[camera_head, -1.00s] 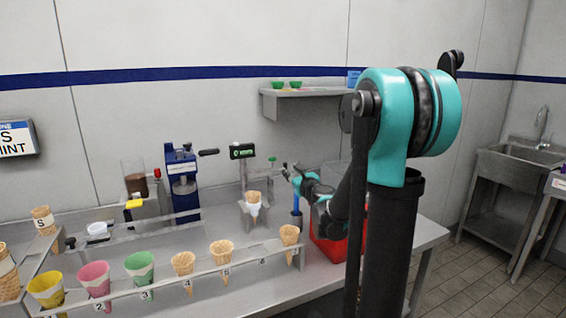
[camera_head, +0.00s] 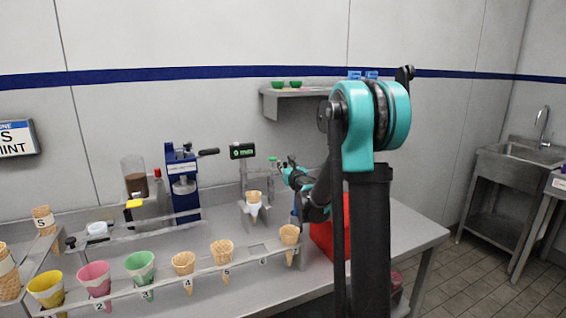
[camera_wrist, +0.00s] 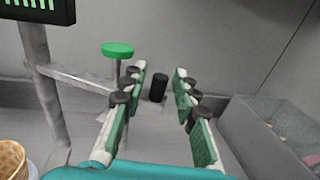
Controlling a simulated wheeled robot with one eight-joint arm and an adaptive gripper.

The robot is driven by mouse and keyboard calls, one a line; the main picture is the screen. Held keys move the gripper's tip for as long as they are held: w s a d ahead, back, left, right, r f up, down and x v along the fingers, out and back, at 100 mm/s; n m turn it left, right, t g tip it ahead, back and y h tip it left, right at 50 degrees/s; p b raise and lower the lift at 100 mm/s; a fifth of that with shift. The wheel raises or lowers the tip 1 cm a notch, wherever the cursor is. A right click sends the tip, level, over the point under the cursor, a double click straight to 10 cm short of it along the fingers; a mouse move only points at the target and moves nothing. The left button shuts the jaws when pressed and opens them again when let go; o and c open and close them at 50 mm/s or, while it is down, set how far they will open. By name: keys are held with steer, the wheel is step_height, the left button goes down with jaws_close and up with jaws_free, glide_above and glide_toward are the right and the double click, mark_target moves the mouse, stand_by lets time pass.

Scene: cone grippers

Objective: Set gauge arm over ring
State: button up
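The gauge stand has a dark display with green characters (camera_head: 243,151) on a grey post. In the wrist view its thin gauge arm (camera_wrist: 88,80) runs from the post (camera_wrist: 45,90) to a round green knob (camera_wrist: 118,49). The green knob also shows in the head view (camera_head: 273,160). My gripper (camera_wrist: 159,71) is open and empty, its fingers to the right of the knob and apart from it. A waffle cone (camera_head: 254,196) with a white lower part sits upright at the stand below the display. The ring around it is too small to make out.
A rack along the front holds several cones, including a green one (camera_head: 140,264), with slot 6 empty. A blue press (camera_head: 182,183) stands left of the gauge. A red bin (camera_head: 322,240) is partly behind my arm. A wall shelf (camera_head: 300,93) hangs above.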

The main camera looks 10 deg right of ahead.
steer(key=w, duration=0.4)
steer(key=shift+w+a, duration=0.35)
jaws_close()
